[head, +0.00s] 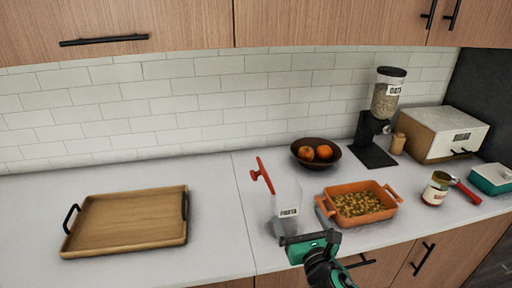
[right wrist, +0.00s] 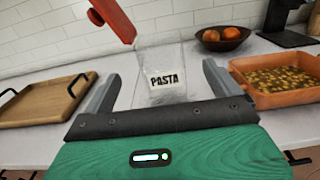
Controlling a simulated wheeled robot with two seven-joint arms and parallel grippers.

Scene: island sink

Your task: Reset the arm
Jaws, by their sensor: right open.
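My right gripper (head: 290,228) is green and dark grey and comes in from the bottom of the head view. It is open, and its two fingers point at a clear container labelled PASTA (head: 288,196). In the right wrist view the container (right wrist: 163,68) shows between the spread fingers (right wrist: 160,88); I cannot tell how far past the fingertips it stands. The container looks upright and empty, with a red part (head: 262,176) at its top left, also seen in the right wrist view (right wrist: 112,18). My left gripper is out of view.
An orange dish (head: 326,207) of small yellowish pieces stands just right of the container. A fruit bowl (head: 300,160), an OATS dispenser (head: 372,128), a toaster oven (head: 440,135) and a labelled can (head: 436,190) stand further right. A wooden tray (head: 125,220) lies left. Counter between tray and container is clear.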

